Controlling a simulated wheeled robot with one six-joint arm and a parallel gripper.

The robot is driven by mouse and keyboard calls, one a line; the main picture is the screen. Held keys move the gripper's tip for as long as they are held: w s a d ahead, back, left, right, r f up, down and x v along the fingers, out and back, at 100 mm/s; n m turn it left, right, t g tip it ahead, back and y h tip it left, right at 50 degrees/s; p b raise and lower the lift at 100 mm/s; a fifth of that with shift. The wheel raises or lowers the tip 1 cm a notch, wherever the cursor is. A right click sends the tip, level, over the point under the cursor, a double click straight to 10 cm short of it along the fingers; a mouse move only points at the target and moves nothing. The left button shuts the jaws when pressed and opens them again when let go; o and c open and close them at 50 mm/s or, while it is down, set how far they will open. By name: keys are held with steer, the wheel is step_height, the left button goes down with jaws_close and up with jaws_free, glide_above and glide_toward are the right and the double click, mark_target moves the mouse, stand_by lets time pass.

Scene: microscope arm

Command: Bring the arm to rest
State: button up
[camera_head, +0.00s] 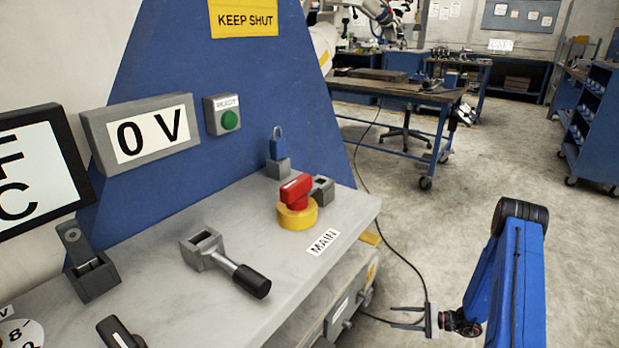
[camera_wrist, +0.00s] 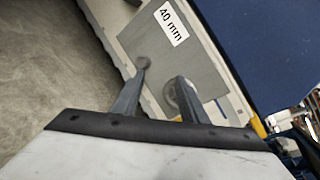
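My blue arm (camera_head: 515,285) stands at the lower right of the head view, bent downward. My gripper (camera_head: 393,317) points left, beside the right end of the grey bench and apart from it. Its two fingers are spread with nothing between them. In the wrist view my gripper (camera_wrist: 163,72) also shows two separate fingers in front of a grey panel with a "40 mm" label (camera_wrist: 171,23). I cannot tell how far the fingertips are from that panel.
The bench (camera_head: 345,215) carries a red and yellow main switch (camera_head: 297,200), a black-handled lever (camera_head: 228,265) and a blue padlock (camera_head: 277,145). A "0 V" display (camera_head: 145,133) is behind. A cable (camera_head: 400,255) lies on the floor. Open floor (camera_head: 500,165) extends behind my arm.

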steer(key=s+a+r+n+g+h, duration=0.2)
steer(key=s+a+r+n, duration=0.1)
steer(key=r, duration=0.9)
steer(key=s+a+r+n+g+h, duration=0.2)
steer(key=s+a+r+n, duration=0.15)
steer(key=r, duration=0.85)
steer(key=s+a+r+n+g+h, duration=0.2)
steer(key=s+r, duration=0.2)
steer(key=r, duration=0.8)
steer(key=s+d+r+n+t+h, duration=0.1)
steer(key=s+r+n+t+h, duration=0.1)
steer(key=s+r, duration=0.6)
steer(key=s+d+r+n+t+h, duration=0.1)
steer(key=s+r+t+h, duration=0.3)
steer(key=s, duration=1.3)
step_height(320, 180, up, 6)
steer(key=n+h, duration=0.1)
steer(key=h, duration=0.2)
steer(key=shift+s+d+f, duration=0.15)
steer(key=shift+s+f, duration=0.1)
steer(key=shift+s, duration=0.1)
